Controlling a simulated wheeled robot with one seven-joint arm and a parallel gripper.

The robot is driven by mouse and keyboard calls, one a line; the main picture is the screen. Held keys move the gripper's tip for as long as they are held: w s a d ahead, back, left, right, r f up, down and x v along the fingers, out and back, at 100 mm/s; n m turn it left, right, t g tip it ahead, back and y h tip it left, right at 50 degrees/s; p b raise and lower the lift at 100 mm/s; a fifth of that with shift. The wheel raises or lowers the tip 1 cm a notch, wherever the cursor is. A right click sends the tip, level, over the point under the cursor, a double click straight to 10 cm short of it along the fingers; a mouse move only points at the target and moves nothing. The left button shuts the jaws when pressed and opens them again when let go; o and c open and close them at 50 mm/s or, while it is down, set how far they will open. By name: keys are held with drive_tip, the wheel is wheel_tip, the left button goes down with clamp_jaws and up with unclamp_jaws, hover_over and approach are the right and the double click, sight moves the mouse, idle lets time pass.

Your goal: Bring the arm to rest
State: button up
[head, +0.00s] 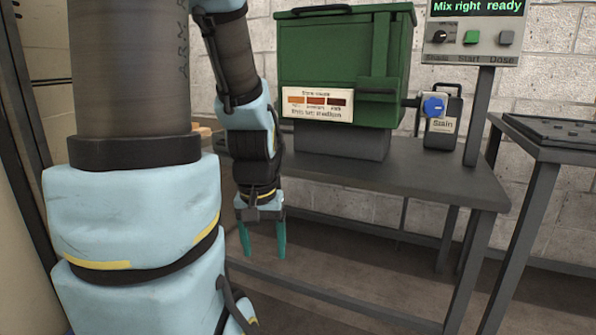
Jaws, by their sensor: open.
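My gripper (262,240) hangs pointing down in front of the table's front edge, in the middle left of the head view. Its two teal fingers are apart, with nothing between them. It is clear of the table and of the things on it. My arm's large light-blue links fill the left of the view and hide part of what lies behind them.
A dark grey table (430,180) carries a green lidded box (340,55) with a stain label. A jug marked Stain (442,128) and a panel (475,38) reading "Mix right ready" stand to its right. Another table (560,140) is at far right.

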wheel_tip(320, 180, up, 32)
drive_tip(key=p, duration=3)
drive_tip(key=shift+f, duration=0.25)
